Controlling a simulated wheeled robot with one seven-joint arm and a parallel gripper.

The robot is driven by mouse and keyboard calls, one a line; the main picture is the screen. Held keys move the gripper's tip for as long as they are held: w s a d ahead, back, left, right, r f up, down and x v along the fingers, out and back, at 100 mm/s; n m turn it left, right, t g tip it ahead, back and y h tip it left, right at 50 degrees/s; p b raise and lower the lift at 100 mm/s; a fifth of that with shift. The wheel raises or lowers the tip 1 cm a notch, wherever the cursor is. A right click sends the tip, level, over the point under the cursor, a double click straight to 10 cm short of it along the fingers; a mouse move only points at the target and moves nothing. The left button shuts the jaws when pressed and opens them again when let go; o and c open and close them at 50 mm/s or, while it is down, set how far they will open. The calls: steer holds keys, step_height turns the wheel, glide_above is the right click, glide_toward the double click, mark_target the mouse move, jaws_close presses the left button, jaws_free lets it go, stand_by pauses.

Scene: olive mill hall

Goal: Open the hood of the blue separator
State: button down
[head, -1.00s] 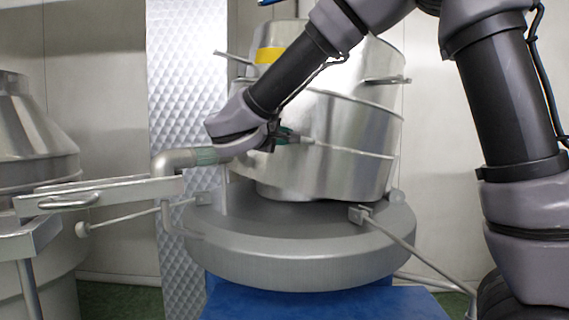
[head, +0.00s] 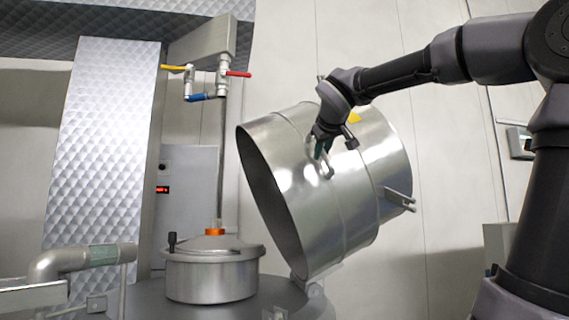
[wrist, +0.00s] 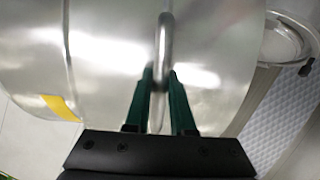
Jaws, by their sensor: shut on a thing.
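The hood (head: 355,205) of the separator is a large silver metal drum, tipped far over to the right on its hinge at the lower right of the base. Its open mouth faces left. My gripper (head: 322,150) is shut on the hood's bar handle (head: 327,168). In the wrist view the green fingers of my gripper (wrist: 160,85) close around the handle (wrist: 163,40), with the shiny hood wall behind. The grey separator base (head: 180,292) carries an uncovered round metal bowl (head: 212,275) with an orange ring on top. The blue part is out of view.
A pipe elbow (head: 75,262) stands at the lower left. A post with red, yellow and blue valve handles (head: 207,80) rises behind the bowl, beside a grey control box (head: 190,195). A panelled wall is close behind the hood.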

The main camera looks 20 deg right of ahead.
steer(key=shift+m+y, duration=0.7)
steer(key=shift+m, duration=0.1)
steer(key=d, duration=0.9)
steer(key=shift+s+d+r, duration=0.1)
steer(key=shift+s+d, duration=0.05)
steer(key=shift+d, duration=0.8)
steer(key=c, duration=0.8)
jaws_free()
steer(key=shift+o, duration=0.2)
steer(key=shift+s, duration=0.1)
glide_toward(351, 161)
steer(key=v, duration=0.5)
steer(key=shift+d, duration=0.15)
